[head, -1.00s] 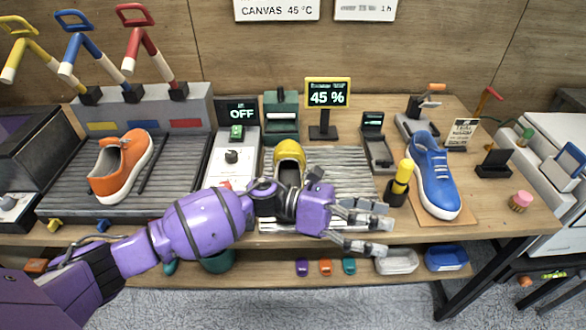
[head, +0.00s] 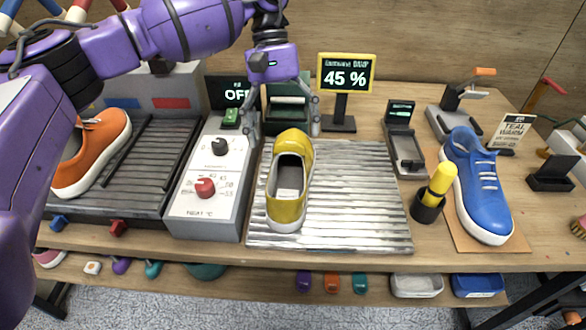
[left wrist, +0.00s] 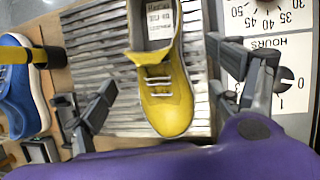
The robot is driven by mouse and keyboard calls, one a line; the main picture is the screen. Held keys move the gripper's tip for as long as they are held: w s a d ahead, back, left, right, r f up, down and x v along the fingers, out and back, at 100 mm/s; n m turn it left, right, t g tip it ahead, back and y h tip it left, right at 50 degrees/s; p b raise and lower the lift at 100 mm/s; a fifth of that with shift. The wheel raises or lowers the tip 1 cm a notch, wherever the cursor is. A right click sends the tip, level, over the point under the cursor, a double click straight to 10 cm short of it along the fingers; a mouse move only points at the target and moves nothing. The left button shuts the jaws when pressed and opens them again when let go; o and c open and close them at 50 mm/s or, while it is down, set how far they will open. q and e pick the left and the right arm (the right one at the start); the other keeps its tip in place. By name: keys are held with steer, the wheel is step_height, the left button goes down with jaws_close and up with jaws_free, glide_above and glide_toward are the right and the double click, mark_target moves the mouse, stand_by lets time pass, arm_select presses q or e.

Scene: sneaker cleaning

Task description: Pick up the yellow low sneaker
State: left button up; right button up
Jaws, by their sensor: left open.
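The yellow low sneaker (head: 293,145) stands upright on a ribbed silver mat (head: 350,200), toward its left side. Its toe points to the back and its opening faces up. In the left wrist view the sneaker (left wrist: 167,108) shows its white laces and toe between my fingers. My left gripper (head: 284,130) is open above the toe end, fingers pointing down, one on each side. In the left wrist view the open left gripper (left wrist: 165,75) holds nothing. I cannot tell the exact height of the fingertips above the mat. My right gripper is out of view.
A dial box (head: 210,190) stands close left of the mat. A 45 % display (head: 345,75) and a green device (head: 288,92) stand behind. A yellow-capped black holder (head: 432,195) and a blue sneaker (head: 477,180) are to the right. An orange sneaker (head: 95,150) lies left.

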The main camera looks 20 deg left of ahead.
mark_target(290, 155)
arm_select(q)
steer(key=shift+x, duration=1.1)
steer(key=p+x, duration=0.1)
steer(key=x, duration=0.2)
steer(key=shift+w+d+f, duration=0.1)
steer(key=shift+d+f, duration=0.1)
steer(key=shift+d, duration=0.05)
steer(key=shift+f, duration=0.2)
steer(key=c, duration=0.4)
steer(key=shift+d, duration=0.1)
steer(key=c, duration=1.1)
steer(key=shift+c, duration=0.6)
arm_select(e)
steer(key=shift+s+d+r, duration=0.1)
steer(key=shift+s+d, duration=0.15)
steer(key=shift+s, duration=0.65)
